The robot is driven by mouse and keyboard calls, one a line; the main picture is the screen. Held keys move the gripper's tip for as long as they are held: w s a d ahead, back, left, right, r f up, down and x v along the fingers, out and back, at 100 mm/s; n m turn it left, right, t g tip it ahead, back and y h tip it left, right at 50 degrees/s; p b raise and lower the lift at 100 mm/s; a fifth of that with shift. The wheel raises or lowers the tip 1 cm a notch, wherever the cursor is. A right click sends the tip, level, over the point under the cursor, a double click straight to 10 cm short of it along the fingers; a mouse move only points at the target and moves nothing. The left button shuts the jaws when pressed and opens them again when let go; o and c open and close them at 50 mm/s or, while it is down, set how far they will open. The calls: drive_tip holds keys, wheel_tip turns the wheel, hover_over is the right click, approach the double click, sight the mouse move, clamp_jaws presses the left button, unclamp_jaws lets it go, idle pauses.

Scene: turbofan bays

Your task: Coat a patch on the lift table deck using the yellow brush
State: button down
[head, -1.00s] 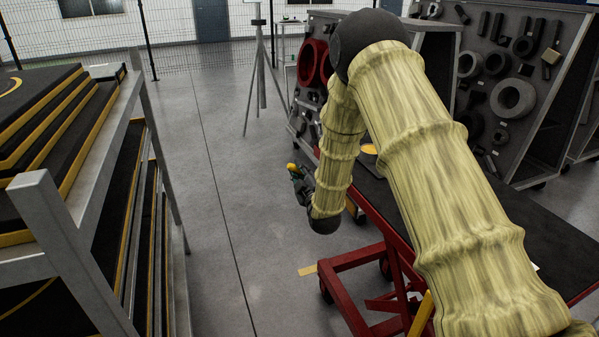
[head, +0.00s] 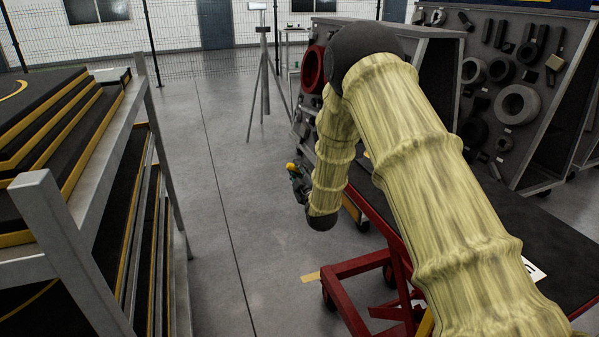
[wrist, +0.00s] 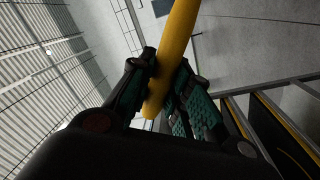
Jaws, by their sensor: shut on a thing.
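The yellow brush (wrist: 173,60) shows in the wrist view as a thick yellow handle running up out of the frame; its bristles are not in view. My gripper (wrist: 163,80) is shut on this handle, with a finger on each side. In the head view my gripper (head: 298,180) is at the end of my arm, over the floor to the left of the lift table, with a bit of yellow at its top. The lift table has a dark deck (head: 515,225) and a red frame; my arm hides much of the deck.
A grey rack with black, yellow-edged steps (head: 70,220) stands at the left. Tool boards with rings and parts (head: 510,80) stand behind the table. A tripod (head: 264,75) is at the back. The floor between rack and table is clear.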

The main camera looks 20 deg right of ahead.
drive_tip(key=shift+s+a, duration=0.15)
drive_tip(key=shift+a, duration=2.75)
drive_tip(key=a, duration=0.3)
drive_tip(key=shift+d, duration=0.15)
drive_tip(key=shift+d+b, duration=0.5)
drive_tip(key=shift+d, duration=3.85)
